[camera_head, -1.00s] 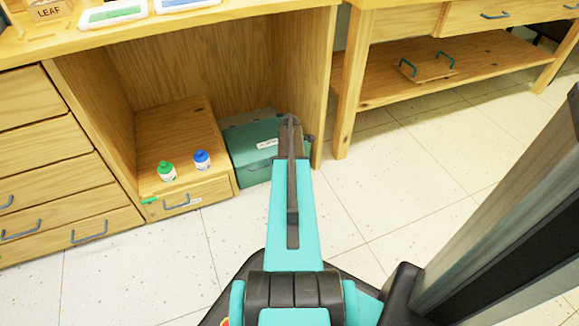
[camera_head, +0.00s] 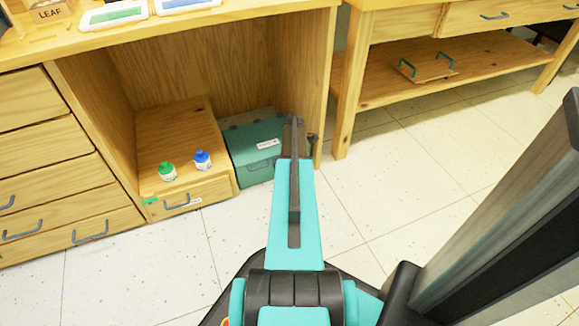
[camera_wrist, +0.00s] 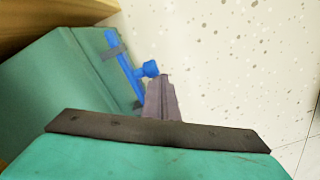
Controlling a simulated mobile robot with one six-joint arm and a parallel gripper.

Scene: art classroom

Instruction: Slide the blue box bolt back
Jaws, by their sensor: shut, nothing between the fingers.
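A teal box (camera_head: 258,151) with a white label stands on the floor in the bench's open bay; my arm covers its right part in the head view. In the wrist view, the box (camera_wrist: 40,88) shows at left, with a blue bolt (camera_wrist: 125,62) along its side. The bolt runs through a grey bracket and has a round blue knob (camera_wrist: 150,68) pointing right. My gripper (camera_wrist: 163,79) is shut and empty, its tips just below and right of the knob. I cannot tell whether they touch it. The bolt is hidden in the head view.
A wooden drawer block (camera_head: 185,140) with a green-capped bottle (camera_head: 167,173) and a blue-capped bottle (camera_head: 202,161) stands left of the box. The bay's right wall panel (camera_head: 318,85) rises close to my arm. Open floor (camera_head: 385,190) lies to the right.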

